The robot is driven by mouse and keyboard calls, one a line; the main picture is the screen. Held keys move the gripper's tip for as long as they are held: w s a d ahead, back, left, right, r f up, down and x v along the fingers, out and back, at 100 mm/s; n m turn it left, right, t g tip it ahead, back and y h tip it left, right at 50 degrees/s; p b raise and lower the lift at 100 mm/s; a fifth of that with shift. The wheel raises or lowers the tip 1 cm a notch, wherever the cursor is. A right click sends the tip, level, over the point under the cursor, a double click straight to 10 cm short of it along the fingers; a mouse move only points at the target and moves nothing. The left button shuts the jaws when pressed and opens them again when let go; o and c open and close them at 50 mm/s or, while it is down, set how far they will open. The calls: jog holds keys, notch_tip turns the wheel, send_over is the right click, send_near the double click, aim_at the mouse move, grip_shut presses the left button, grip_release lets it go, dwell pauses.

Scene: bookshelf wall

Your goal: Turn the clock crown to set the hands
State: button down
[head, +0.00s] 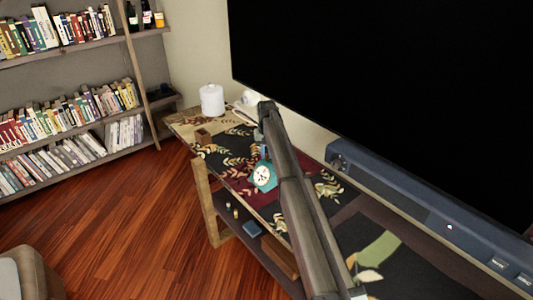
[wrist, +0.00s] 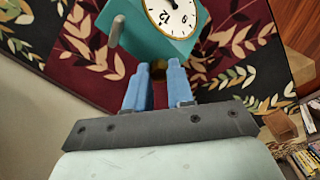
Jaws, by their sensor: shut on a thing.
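The teal clock (head: 264,177) stands on the patterned top of the low console, its white face showing in the head view. In the wrist view the clock (wrist: 140,40) is at the top, its dial partly cut off by the frame edge. A grey peg (wrist: 116,31) sticks out of its left part. My gripper (wrist: 159,69) has its two blue fingers close together at the clock's near side, shut on a small brassy crown (wrist: 158,73), which is mostly hidden between them. In the head view my arm hides most of the gripper.
A large black screen (head: 400,80) and a blue-grey bar (head: 430,213) stand behind. Bookshelves (head: 65,110) are at left. The wooden floor (head: 120,215) is open.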

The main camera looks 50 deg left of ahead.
aim_at(266, 155)
jog(key=shift+m, duration=0.8)
jog(key=c, duration=1)
grip_release()
notch_tip(266, 155, up, 14)
jog(key=shift+f, duration=0.1)
